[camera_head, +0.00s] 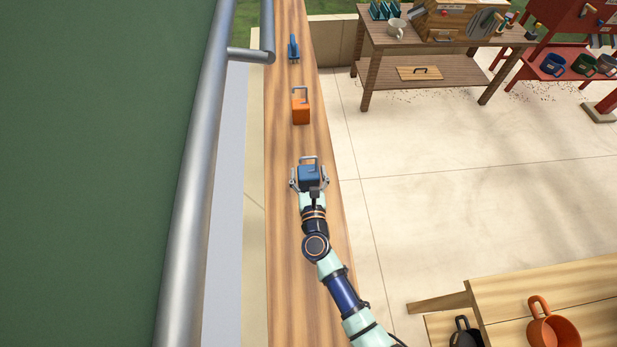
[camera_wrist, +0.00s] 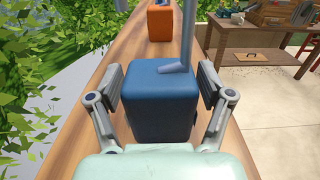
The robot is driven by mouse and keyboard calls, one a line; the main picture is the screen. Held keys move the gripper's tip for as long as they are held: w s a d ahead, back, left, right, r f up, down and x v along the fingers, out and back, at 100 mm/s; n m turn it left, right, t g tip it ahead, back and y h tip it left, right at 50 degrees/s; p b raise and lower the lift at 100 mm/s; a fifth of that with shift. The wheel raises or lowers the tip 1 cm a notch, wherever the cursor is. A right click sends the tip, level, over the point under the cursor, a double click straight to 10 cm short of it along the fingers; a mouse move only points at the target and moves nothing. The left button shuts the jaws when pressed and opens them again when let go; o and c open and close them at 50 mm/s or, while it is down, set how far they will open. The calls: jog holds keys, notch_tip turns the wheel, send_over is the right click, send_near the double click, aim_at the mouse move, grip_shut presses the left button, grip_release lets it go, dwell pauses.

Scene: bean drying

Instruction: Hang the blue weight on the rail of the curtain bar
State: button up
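The blue weight (camera_head: 309,178) is a block with a grey hooked handle on top, upright on the wooden ledge. It also shows in the wrist view (camera_wrist: 162,103), where the handle's top is cut off. My gripper (camera_head: 309,183) is open around it, one finger on each side, with narrow gaps visible; firm contact does not show. The wrist view also shows my gripper (camera_wrist: 162,90). The curtain bar's grey metal rail (camera_head: 202,150) runs along the left of the ledge in the head view, beside a large green curtain (camera_head: 90,170).
An orange weight (camera_head: 301,111) and a small blue clamp-like object (camera_head: 293,48) stand farther along the wooden ledge (camera_head: 283,230). A bracket (camera_head: 245,54) joins the rail to another bar. A workbench (camera_head: 450,45) stands back right. A wooden bench (camera_head: 550,285) with mugs is lower right.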

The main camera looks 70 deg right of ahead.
jog(key=c, duration=1.1)
jog(key=shift+r, duration=0.1)
jog(key=shift+c, duration=0.2)
